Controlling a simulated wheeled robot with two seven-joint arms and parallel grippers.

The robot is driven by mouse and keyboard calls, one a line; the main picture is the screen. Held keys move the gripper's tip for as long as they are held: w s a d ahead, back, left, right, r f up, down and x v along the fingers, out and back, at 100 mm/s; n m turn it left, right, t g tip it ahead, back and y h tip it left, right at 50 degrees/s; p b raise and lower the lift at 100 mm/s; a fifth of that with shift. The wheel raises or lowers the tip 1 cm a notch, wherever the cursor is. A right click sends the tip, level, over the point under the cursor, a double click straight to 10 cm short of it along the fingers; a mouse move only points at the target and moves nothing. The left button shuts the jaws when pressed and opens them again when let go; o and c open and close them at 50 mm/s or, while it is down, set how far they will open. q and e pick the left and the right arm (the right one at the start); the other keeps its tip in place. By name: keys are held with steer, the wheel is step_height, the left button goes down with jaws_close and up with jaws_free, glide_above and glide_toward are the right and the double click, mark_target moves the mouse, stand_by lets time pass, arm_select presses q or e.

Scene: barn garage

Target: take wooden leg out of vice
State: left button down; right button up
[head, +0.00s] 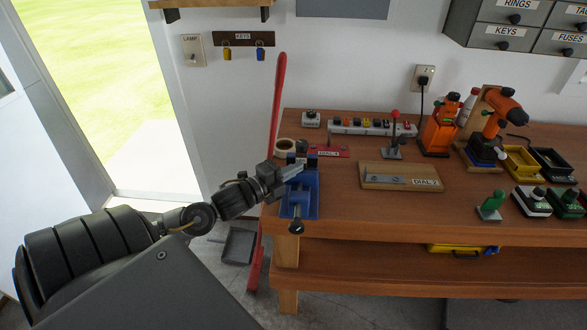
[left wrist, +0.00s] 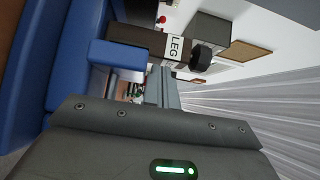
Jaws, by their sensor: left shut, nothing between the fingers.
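The blue vice (head: 299,205) is fixed at the left front corner of the wooden workbench; its blue body (left wrist: 65,70) fills the left of the left wrist view. The wooden leg (left wrist: 128,36) is dark brown with a white LEG label and a black round end. Its left part is beside a blue jaw of the vice. In the head view the leg is not clear behind my gripper. My left gripper (head: 294,172) is over the vice, shut and empty; its fingers (left wrist: 162,85) point toward the leg, and I cannot tell whether they touch it. My right gripper is out of view.
On the workbench (head: 340,212) are a tape roll (head: 285,146), a DIAL 2 board (head: 400,177), a lever (head: 394,140) and a power strip (head: 365,128). A red pole (head: 277,100) leans at the bench's left end. The front middle of the bench is clear.

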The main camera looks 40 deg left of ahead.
arm_select(q)
steer(key=shift+w+a, duration=0.5)
steer(key=shift+w, duration=0.2)
steer(key=shift+s+d, duration=0.15)
steer(key=shift+s+d, duration=0.2)
steer(key=shift+d, duration=0.05)
steer(key=shift+s+d+p, duration=0.35)
steer(key=shift+s+d, duration=0.1)
steer(key=shift+s, duration=0.15)
steer(key=shift+s+d+p, duration=0.35)
steer(key=shift+s+d, duration=0.05)
steer(key=shift+s, duration=0.2)
steer(key=s+a+b, duration=0.2)
steer(key=s+b, duration=0.1)
steer(key=s, duration=0.7)
